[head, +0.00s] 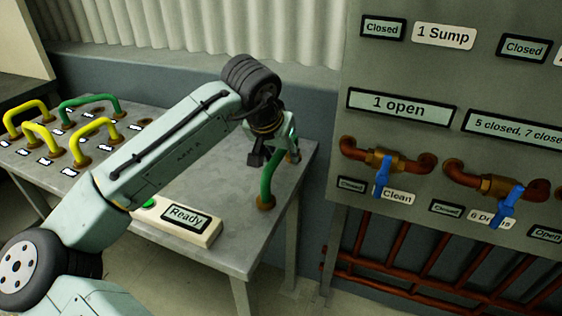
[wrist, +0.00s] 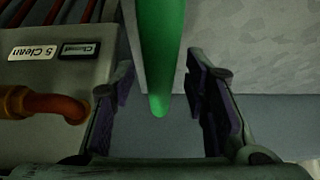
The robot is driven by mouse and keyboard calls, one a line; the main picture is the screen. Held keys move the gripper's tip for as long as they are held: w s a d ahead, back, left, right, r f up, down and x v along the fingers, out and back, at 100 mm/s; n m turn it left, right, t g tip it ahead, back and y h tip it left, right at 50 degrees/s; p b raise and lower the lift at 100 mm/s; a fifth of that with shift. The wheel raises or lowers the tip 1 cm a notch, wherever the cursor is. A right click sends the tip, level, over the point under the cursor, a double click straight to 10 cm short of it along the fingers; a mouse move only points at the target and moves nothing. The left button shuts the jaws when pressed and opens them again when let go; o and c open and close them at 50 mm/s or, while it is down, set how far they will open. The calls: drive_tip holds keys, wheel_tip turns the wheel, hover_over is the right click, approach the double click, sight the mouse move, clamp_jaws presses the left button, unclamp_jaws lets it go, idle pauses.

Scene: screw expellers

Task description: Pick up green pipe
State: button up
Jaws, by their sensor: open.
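A green pipe (head: 267,183) stands at the right end of the grey table, its lower end in a rusty brown fitting (head: 265,203). My gripper (head: 274,156) is at its upper part and hides some of it. In the wrist view my gripper (wrist: 162,105) is open, with dark pads on both sides. The green pipe (wrist: 161,55) runs down from the top of that view between the two fingers, with gaps on both sides. Another green pipe (head: 90,99), arched, stands at the back left of the table.
Several yellow pipes (head: 95,124) stand on the left part of the table (head: 234,235). A box with a "Ready" display (head: 184,217) and a green button sits at the front edge. A panel (head: 450,70) with blue-handled valves (head: 383,176) rises close on the right.

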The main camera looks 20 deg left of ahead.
drive_tip(key=shift+f, duration=0.25)
idle(0.3)
drive_tip(key=shift+c, duration=0.4)
clamp_jaws()
idle(0.4)
